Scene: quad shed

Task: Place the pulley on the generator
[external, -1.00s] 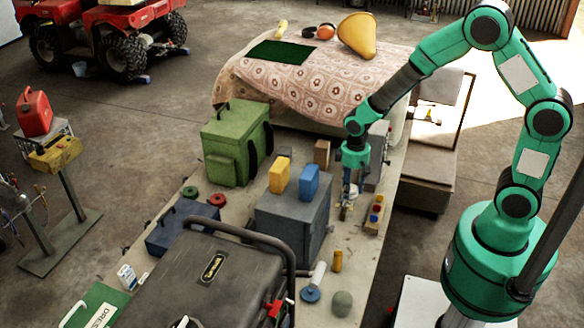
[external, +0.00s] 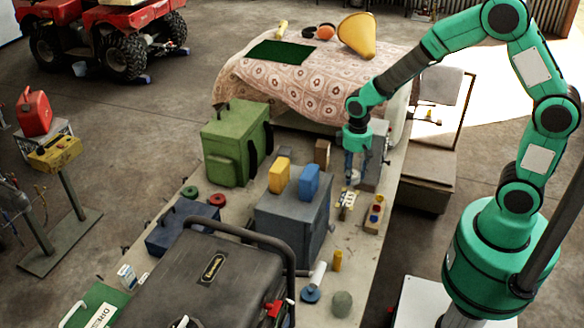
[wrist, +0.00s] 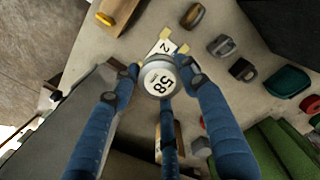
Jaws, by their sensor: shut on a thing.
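My gripper (wrist: 155,80) is shut on a small pale grey round piece marked 58 (wrist: 158,82), seen end-on in the wrist view; I take it to be the pulley. In the external view my gripper (external: 355,172) points down, holding the piece just above the table. A white card with yellow ends and a 2 (wrist: 164,47) lies below it; it also shows in the external view (external: 345,203). A large dark case with a tube handle and badge (external: 205,280) stands in the foreground. I cannot tell for sure whether it is the generator.
A grey-blue box (external: 295,225) with yellow and blue blocks on top stands left of my gripper. A grey box (external: 376,150) is close behind it. A small board with coloured pieces (external: 375,213) lies to the right.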

